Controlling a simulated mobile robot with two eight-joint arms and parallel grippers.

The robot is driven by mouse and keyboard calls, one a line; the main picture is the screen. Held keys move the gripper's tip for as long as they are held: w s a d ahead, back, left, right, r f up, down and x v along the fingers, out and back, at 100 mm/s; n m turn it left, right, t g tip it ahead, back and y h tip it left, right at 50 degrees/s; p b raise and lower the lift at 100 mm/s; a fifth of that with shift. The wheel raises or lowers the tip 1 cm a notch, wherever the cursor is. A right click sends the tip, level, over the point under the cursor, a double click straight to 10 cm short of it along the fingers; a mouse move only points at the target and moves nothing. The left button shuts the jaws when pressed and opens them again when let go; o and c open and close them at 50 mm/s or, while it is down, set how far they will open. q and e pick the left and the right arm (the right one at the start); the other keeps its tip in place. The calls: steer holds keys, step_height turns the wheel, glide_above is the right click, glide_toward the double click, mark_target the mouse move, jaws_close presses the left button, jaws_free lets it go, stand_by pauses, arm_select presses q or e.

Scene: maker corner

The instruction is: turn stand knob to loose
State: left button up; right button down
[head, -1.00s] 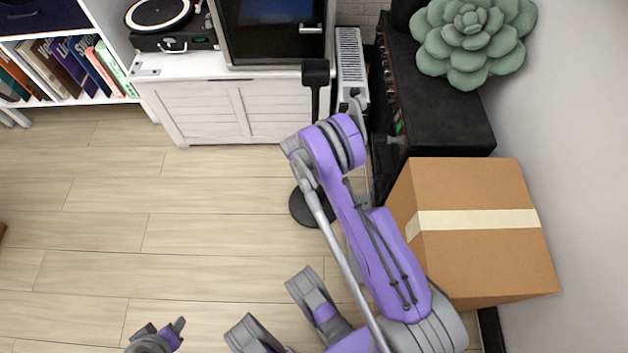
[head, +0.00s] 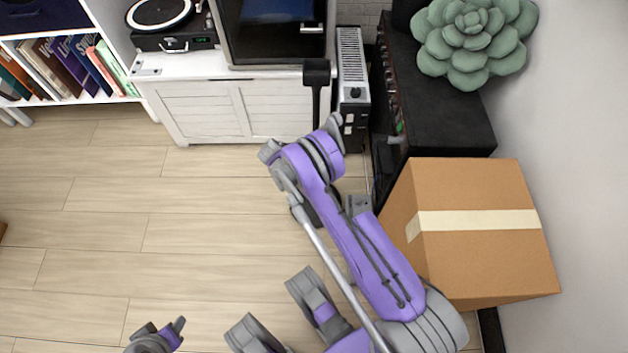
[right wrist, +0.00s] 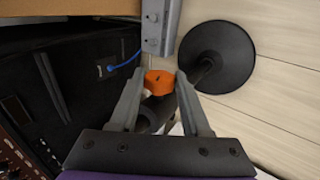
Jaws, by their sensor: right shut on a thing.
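The stand is a black pole with a flat top (head: 316,72) in front of the white cabinet in the head view. Its round black base (right wrist: 217,56) shows in the right wrist view. The orange stand knob (right wrist: 158,82) sits on the pole, with a small dark mark on its face. My right gripper (right wrist: 160,78) is shut on the knob, one finger on each side. In the head view my right arm hides the knob and most of the base. My left gripper (head: 168,332) is at the bottom left edge, far from the stand; its jaw state is unclear.
A white heater (head: 352,70) and a black amplifier-like box (head: 440,115) stand close right of the pole. A cardboard box (head: 480,260) is beside my right arm. A white cabinet (head: 210,115) is behind. The wooden floor (head: 150,230) at left is clear.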

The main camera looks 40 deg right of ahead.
steer(key=shift+w+a+f+g+h, duration=0.15)
steer(key=shift+g+h, duration=0.75)
steer(key=shift+h, duration=0.3)
steer(key=shift+c, duration=1.8)
jaws_free()
steer(key=p+v, duration=0.2)
steer(key=v, duration=0.8)
steer(key=shift+w+a, duration=0.25)
